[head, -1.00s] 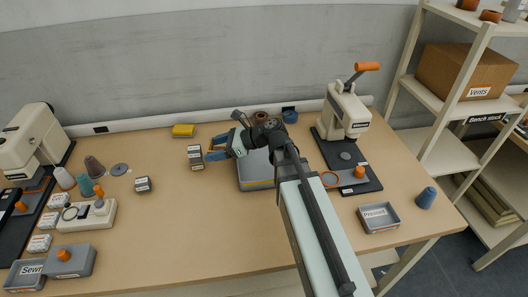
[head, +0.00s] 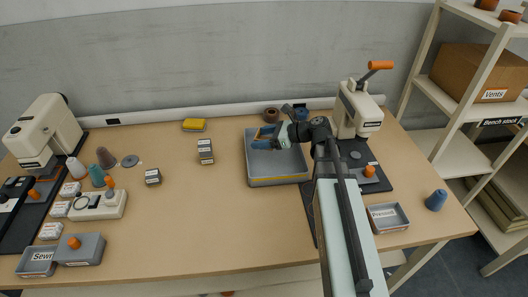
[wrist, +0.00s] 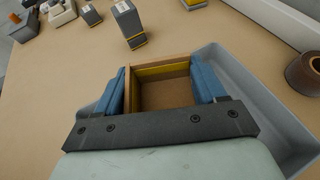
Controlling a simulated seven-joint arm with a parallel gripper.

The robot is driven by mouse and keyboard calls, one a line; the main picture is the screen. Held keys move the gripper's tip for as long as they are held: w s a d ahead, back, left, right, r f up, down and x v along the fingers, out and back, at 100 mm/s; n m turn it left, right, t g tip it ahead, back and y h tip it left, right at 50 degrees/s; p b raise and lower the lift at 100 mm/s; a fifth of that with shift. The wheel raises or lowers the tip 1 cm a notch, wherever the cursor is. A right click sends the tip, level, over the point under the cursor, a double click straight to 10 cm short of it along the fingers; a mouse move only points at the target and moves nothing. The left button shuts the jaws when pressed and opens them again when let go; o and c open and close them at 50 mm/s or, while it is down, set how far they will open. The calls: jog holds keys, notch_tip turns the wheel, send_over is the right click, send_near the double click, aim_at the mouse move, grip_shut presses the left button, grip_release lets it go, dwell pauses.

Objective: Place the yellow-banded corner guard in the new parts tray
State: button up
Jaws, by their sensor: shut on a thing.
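My gripper (head: 268,139) is shut on the corner guard (head: 265,132), a brown, cardboard-like angled piece. In the wrist view the guard (wrist: 163,92) sits between the two blue fingers, with a yellow band along its inner face. The gripper and guard are over the back left part of a grey tray (head: 278,182) with a yellow stripe on its front. The tray's wall (wrist: 262,100) shows to the right of the gripper in the wrist view. No label on this tray is readable, and I cannot tell whether the guard touches its floor.
Small dark boxes (head: 205,151) stand left of the tray, and a yellow block (head: 194,125) lies behind them. A brown roll (head: 271,114) stands behind the tray. A press (head: 356,110) stands to the right. A "Pressed" tray (head: 388,218) is at front right. The front middle table is clear.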

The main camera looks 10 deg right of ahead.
aim_at(263, 158)
jog(key=shift+f, duration=3.45)
jog(key=shift+f, duration=0.15)
jog(key=o, duration=1)
jog(key=v, duration=0.3)
jog(key=shift+a, duration=0.1)
jog(key=shift+r, duration=3.65)
